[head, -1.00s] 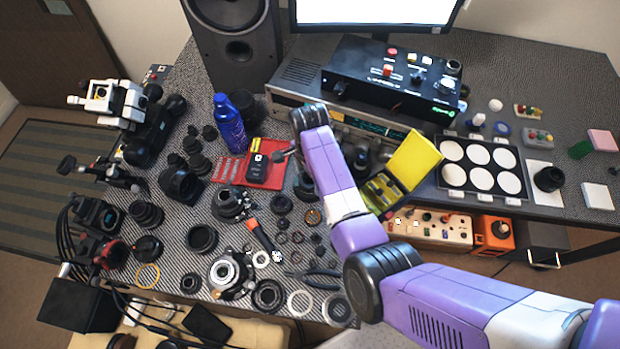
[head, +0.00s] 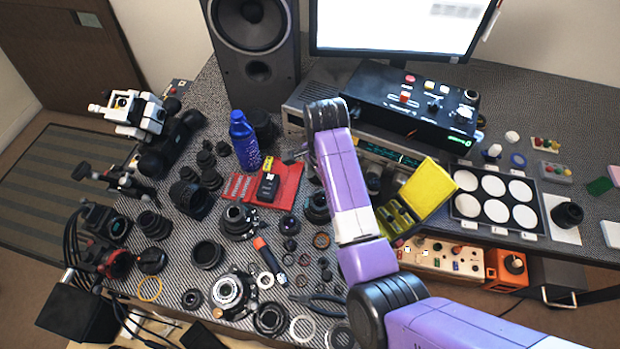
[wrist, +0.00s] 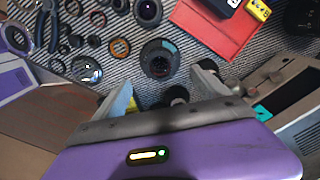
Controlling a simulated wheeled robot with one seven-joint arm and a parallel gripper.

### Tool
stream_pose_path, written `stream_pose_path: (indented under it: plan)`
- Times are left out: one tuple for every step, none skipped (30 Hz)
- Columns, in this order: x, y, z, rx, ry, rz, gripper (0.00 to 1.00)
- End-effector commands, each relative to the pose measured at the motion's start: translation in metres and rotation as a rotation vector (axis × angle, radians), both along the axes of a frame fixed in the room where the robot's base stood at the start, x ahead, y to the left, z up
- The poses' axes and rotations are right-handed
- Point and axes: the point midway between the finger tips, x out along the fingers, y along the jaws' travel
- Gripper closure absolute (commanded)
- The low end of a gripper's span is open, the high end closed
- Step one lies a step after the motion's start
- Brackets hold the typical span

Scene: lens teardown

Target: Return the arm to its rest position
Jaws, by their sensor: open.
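My purple and white arm (head: 348,190) reaches up over the right-centre part of the bench in the head view, bent at dark joints. In the wrist view my gripper (wrist: 166,80) has its two grey fingers spread well apart, with nothing held between them. A dark round lens part (wrist: 159,59) lies on the bench beyond the fingertips. In the head view the gripper is mostly hidden behind my arm's end.
Lens parts crowd the bench's left and middle. A blue bottle (head: 244,140), a red mat (head: 287,190), a black control box (head: 410,108) and an open yellow case (head: 428,190) are near my arm. A tray of white discs (head: 466,205) lies right.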

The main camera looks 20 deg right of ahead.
Motion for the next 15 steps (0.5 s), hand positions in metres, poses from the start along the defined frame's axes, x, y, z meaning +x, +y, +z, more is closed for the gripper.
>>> stream_pose_path:
  plan:
    - [0.000, 0.000, 0.002, 0.000, -0.001, 0.000, 0.16]
    - [0.000, 0.000, 0.002, 0.000, -0.001, 0.000, 0.16]
    - [0.000, 0.000, 0.002, 0.000, -0.001, 0.000, 0.16]
    - [0.000, 0.000, 0.003, 0.000, -0.001, 0.000, 0.16]
    - [0.000, 0.000, 0.002, 0.000, -0.001, 0.000, 0.16]
    - [0.000, 0.000, 0.002, 0.000, -0.001, 0.000, 0.16]
    - [0.000, 0.000, 0.002, 0.000, -0.001, 0.002, 0.16]
    - [0.000, 0.000, 0.002, 0.000, -0.001, 0.007, 0.16]
    - [0.001, 0.000, 0.002, 0.000, -0.004, 0.022, 0.16]
    - [0.004, -0.001, 0.002, -0.003, -0.017, 0.039, 0.16]
    - [0.010, -0.002, 0.002, -0.008, -0.039, 0.062, 0.16]
    - [0.019, -0.003, 0.003, -0.014, -0.077, 0.096, 0.16]
    - [0.028, -0.004, 0.006, -0.021, -0.115, 0.123, 0.16]
    - [0.039, -0.006, 0.011, -0.031, -0.162, 0.151, 0.16]
    - [0.055, -0.007, 0.020, -0.050, -0.233, 0.194, 0.16]
